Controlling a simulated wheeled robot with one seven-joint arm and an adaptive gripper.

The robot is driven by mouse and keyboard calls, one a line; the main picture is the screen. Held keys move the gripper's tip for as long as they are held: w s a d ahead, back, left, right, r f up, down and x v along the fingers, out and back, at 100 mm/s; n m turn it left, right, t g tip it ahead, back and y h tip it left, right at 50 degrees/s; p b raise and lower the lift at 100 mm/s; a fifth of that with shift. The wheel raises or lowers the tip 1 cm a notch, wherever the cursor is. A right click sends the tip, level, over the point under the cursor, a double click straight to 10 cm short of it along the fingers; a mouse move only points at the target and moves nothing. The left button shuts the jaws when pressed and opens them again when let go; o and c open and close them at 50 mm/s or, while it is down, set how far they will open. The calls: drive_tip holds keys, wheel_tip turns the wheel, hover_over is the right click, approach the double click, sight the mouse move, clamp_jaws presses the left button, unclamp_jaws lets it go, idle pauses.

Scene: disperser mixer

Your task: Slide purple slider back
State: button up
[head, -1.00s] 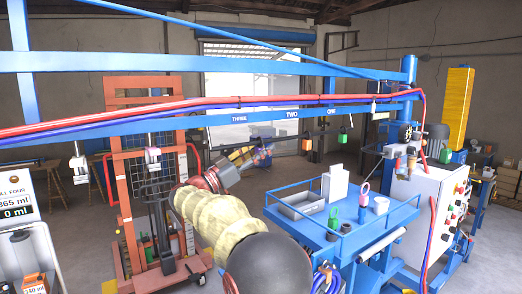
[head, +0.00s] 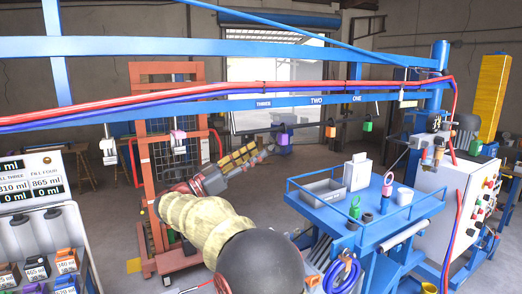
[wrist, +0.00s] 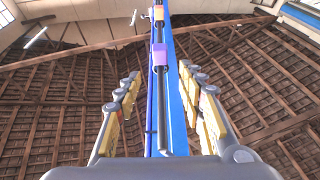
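The purple slider (head: 283,139) hangs from a dark rod under the blue overhead beam in the head view. In the wrist view the purple slider (wrist: 159,55) sits on the dark rod, ahead of and between my fingers. My gripper (head: 258,150) is left of the slider in the head view, apart from it. In the wrist view my gripper (wrist: 160,78) is open, with yellow-padded fingers on either side of the rod and nothing held.
An orange slider (head: 330,131) and a green slider (head: 367,126) hang further right on the rod. The blue beam (head: 215,108) with red and blue hoses crosses the view. A blue cart (head: 400,228) stands at right, an orange rack (head: 140,165) at left.

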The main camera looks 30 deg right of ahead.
idle(0.6)
wheel_tip(320, 180, down, 23)
drive_tip(key=s+d+n+t+y+b, duration=0.1)
drive_tip(key=s+d+n+y, duration=0.15)
drive_tip(key=n+y, duration=0.9)
drive_tip(key=s+a+f+n+t+y+b, duration=0.1)
drive_tip(key=s+a+f+n+y+b, duration=0.1)
drive_tip(key=s+a+f+b, duration=0.3)
drive_tip(key=s+a+f+n+t+y+b, duration=0.1)
drive_tip(key=s+a+f+y+b, duration=0.4)
drive_tip(key=s+f, duration=0.6)
drive_tip(key=s+a+f+n+t+y+b, duration=0.1)
drive_tip(key=s+a+f+n+y+b, duration=0.2)
drive_tip(key=s, duration=1.6)
drive_tip(key=a+f+y+b, duration=0.1)
drive_tip(key=a+f+b, duration=0.3)
drive_tip(key=f, duration=0.1)
drive_tip(key=shift+s+f+t, duration=0.25)
drive_tip(key=shift+s+t, duration=0.05)
drive_tip(key=shift+t, duration=0.1)
